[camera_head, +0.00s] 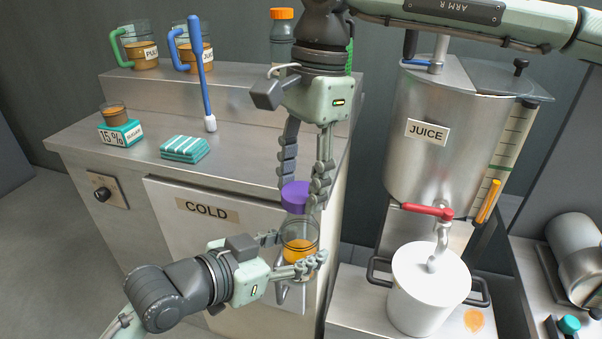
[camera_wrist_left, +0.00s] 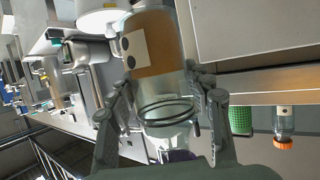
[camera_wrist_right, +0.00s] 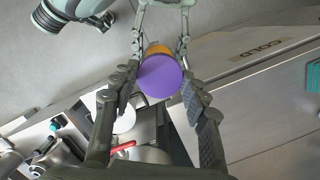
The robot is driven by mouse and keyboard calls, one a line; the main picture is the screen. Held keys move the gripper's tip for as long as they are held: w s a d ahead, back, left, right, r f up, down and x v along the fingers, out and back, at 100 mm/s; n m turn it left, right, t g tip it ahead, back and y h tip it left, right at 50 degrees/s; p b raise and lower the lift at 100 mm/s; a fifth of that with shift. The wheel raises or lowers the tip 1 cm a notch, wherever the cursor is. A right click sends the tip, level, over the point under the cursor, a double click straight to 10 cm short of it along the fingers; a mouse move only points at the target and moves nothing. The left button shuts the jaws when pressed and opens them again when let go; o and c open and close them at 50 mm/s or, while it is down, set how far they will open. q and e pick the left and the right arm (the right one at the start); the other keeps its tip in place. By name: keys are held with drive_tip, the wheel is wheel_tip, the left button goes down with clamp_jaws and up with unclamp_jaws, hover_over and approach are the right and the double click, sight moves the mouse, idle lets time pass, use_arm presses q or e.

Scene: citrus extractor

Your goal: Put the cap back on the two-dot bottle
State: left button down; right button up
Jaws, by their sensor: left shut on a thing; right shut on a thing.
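The two-dot bottle (camera_head: 299,243) is clear with orange juice low inside. Its white label with two black dots (camera_wrist_left: 132,50) shows in the left wrist view. My left gripper (camera_head: 296,254) is shut around the bottle's body and holds it roughly upright in front of the cold cabinet. My right gripper (camera_head: 304,190) points down from above and is shut on the purple cap (camera_head: 295,196). The cap is right over the bottle's mouth; it also shows in the right wrist view (camera_wrist_right: 160,77). I cannot tell whether cap and neck touch.
The juice tank (camera_head: 430,165) with a red-handled tap stands at right, over a white pot (camera_head: 428,300). The counter (camera_head: 240,120) behind carries jugs, a blue stick, a folded cloth (camera_head: 184,149) and an orange-capped bottle (camera_head: 282,38).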

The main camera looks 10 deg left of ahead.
drive_tip(key=shift+f, duration=0.7)
idle(0.6)
drive_tip(key=m, duration=0.6)
drive_tip(key=shift+t+y, duration=0.3)
drive_tip(key=shift+t, duration=0.1)
drive_tip(key=m, duration=0.4)
drive_tip(key=shift+s+m+t, duration=0.1)
drive_tip(key=shift+m+t, duration=0.2)
drive_tip(key=shift+t, duration=0.1)
drive_tip(key=m, duration=0.6)
drive_tip(key=shift+m+t, duration=0.4)
drive_tip(key=m+h, duration=0.1)
drive_tip(key=m, duration=0.3)
drive_tip(key=shift+s+a+m, duration=0.1)
drive_tip(key=shift+m, duration=0.2)
drive_tip(key=m, duration=0.4)
drive_tip(key=shift+f+m+t+h, duration=0.1)
drive_tip(key=shift+m+t+h, duration=0.2)
drive_tip(key=shift+m+h, duration=0.1)
drive_tip(key=m, duration=0.5)
drive_tip(key=shift+a+h, duration=0.1)
drive_tip(key=shift+h, duration=0.3)
drive_tip(key=m, duration=0.3)
drive_tip(key=shift+m, duration=0.4)
drive_tip(key=o, duration=0.9)
drive_tip(key=shift+c, duration=0.2)
